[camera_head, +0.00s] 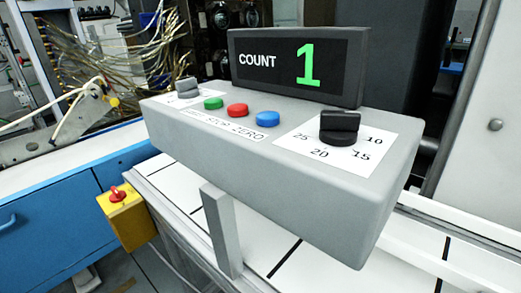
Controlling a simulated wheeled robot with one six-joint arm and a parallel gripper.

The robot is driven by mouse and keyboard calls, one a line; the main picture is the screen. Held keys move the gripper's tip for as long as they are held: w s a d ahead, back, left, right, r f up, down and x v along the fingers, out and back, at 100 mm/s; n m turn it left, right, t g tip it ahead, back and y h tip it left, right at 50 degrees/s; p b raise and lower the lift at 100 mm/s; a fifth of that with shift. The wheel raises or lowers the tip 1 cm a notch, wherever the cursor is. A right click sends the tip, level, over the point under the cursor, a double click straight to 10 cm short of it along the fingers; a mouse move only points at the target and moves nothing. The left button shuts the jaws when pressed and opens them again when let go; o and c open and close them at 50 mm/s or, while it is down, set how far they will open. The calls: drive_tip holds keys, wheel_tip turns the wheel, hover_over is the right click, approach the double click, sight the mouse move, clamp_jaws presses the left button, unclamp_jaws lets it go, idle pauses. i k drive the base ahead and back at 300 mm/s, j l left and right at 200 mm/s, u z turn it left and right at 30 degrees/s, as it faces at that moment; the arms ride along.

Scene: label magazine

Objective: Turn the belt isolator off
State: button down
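A grey control console (230,150) stands over the white belt (180,200) on a grey post (222,230). It carries a display (297,66) reading COUNT 1, several knobs and buttons. A blue bench (50,225) stands left of the yellow box.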

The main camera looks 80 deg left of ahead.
sight(116, 196)
drive_tip(key=u, duration=1.75)
drive_tip(key=k+u, duration=0.5)
drive_tip(key=k+j+u, duration=0.1)
drive_tip(key=k+u, duration=0.35)
drive_tip(key=k, duration=0.15)
drive_tip(key=k+j, duration=0.15)
drive_tip(key=k, duration=0.15)
